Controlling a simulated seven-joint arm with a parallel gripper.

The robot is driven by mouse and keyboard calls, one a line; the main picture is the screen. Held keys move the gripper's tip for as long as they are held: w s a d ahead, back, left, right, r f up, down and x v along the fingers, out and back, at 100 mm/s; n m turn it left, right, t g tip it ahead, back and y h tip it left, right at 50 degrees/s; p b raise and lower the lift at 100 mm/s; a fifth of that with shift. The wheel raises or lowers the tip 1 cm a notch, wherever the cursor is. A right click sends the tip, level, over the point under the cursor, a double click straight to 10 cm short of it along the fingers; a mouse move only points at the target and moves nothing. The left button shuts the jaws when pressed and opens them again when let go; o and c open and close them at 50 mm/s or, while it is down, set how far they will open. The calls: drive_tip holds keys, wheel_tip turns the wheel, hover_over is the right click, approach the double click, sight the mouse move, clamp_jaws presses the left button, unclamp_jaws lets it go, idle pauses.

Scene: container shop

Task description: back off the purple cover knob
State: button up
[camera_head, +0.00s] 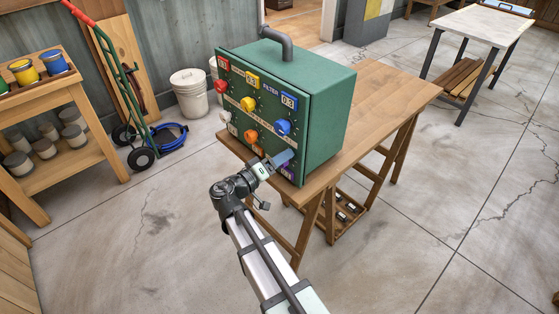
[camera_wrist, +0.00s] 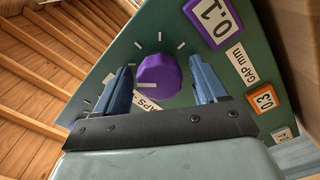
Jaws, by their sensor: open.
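The purple cover knob (camera_wrist: 158,76) sits on the green panel of a box-shaped machine (camera_head: 325,110), low on its right side in the head view. In the wrist view, white tick marks ring the knob. My gripper (camera_wrist: 162,84) is open, with one blue finger on each side of the knob and a visible gap on both sides. I cannot tell how deep the fingertips reach. In the head view my gripper (camera_head: 284,158) is at the panel's lower right and mostly hides the purple knob.
Red, yellow, white, orange and blue knobs (camera_head: 283,128) crowd the same panel. An orange-framed 0.3 plate (camera_wrist: 264,98) and a purple-framed 0.1 plate (camera_wrist: 210,18) are close by. The machine stands on a wooden trestle table (camera_head: 385,95). Floor in front is clear.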

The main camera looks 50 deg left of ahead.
drive_tip(key=c, duration=1)
drive_tip(key=n, duration=0.4)
drive_tip(key=shift+f+n, duration=0.1)
drive_tip(key=shift+n, duration=0.2)
drive_tip(key=n, duration=0.4)
drive_tip(key=shift+n, duration=0.3)
drive_tip(key=o, duration=1)
